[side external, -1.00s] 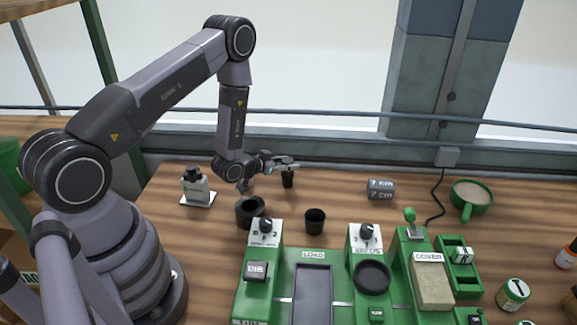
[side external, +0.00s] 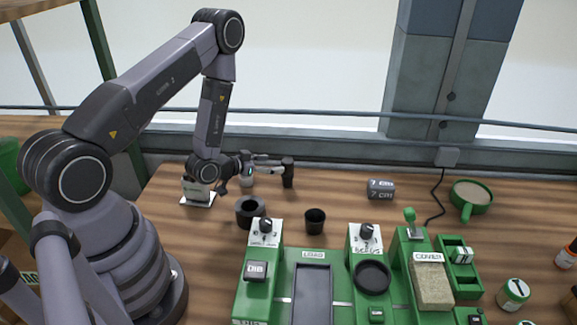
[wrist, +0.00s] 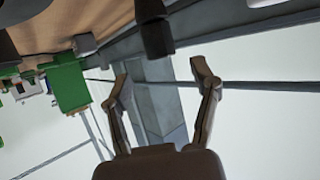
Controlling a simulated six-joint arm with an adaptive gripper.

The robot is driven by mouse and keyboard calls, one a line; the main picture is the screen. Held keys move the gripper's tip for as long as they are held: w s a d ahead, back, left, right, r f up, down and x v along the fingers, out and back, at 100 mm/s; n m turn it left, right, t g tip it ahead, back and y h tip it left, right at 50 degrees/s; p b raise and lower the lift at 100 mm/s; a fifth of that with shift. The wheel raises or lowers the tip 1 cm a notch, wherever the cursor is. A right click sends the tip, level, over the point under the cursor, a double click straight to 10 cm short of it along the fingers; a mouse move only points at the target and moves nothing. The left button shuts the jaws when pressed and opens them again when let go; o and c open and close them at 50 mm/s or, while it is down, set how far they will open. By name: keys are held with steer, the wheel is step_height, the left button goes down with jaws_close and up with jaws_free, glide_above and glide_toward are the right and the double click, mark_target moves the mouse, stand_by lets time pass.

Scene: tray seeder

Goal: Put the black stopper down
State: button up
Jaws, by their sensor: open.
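The black stopper (side external: 288,175) stands upright on the wooden table in the side view, near the back edge. My gripper (side external: 275,164) is just to its left, with its fingers pointing right toward it and apart from it. In the wrist view the open fingers (wrist: 160,73) have nothing between them. A dark block-like shape, likely the stopper (wrist: 155,35), shows beyond the fingertips there.
A black ring-shaped pot (side external: 250,210) and a small black cup (side external: 315,221) stand in front of the stopper. The green seeder (side external: 340,262) fills the front. A grey cylinder (side external: 381,189) lies right.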

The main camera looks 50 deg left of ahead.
steer(key=shift+s+r, duration=0.3)
step_height(320, 180, up, 20)
steer(key=d+m+g, duration=0.1)
steer(key=d+g, duration=0.2)
steer(key=g, duration=0.1)
steer(key=s+d+r+g, duration=0.1)
steer(key=s+r, duration=0.3)
steer(key=s, duration=0.4)
steer(key=s+d+r+g, duration=0.1)
steer(key=s+r, duration=0.3)
steer(key=s, duration=0.4)
steer(key=s+d+r+n+g, duration=0.1)
steer(key=s+d+r+g, duration=0.1)
steer(key=s, duration=0.7)
step_height(320, 180, up, 2)
steer(key=shift+d+r, duration=0.1)
steer(key=shift+d, duration=0.65)
